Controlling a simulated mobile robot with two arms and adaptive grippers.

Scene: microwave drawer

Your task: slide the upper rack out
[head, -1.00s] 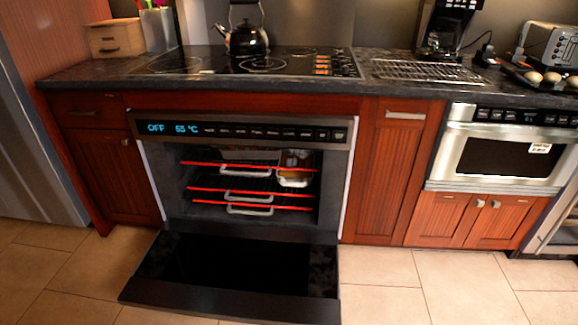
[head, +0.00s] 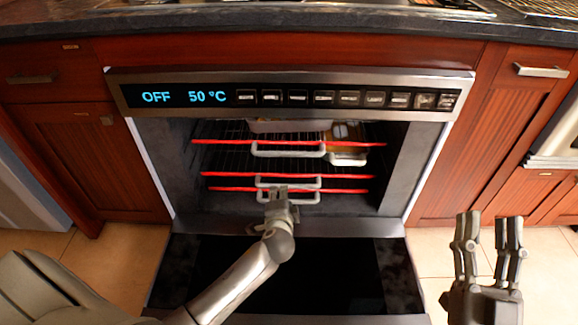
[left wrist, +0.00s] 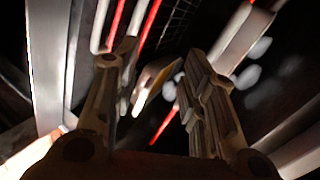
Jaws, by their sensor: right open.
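The upper rack (head: 365,144) is inside the open oven, with a red front bar and a pale handle (head: 288,154) at its middle. Below it are further red bars with pale handles. My left gripper (head: 279,193) is in front of the oven opening, below the upper handle and overlapping the lower handles in the head view. In the left wrist view its two fingers (left wrist: 160,62) are apart, with red bars and pale handles beyond them; contact cannot be told. My right gripper (head: 488,220) is open and empty, right of the oven.
The oven door (head: 330,275) is folded down beneath my left arm. A pale dish (head: 285,126) and a yellowish container (head: 345,157) are inside the oven at the upper rack. The control panel (head: 290,97) overhangs the opening. Cabinets flank the oven.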

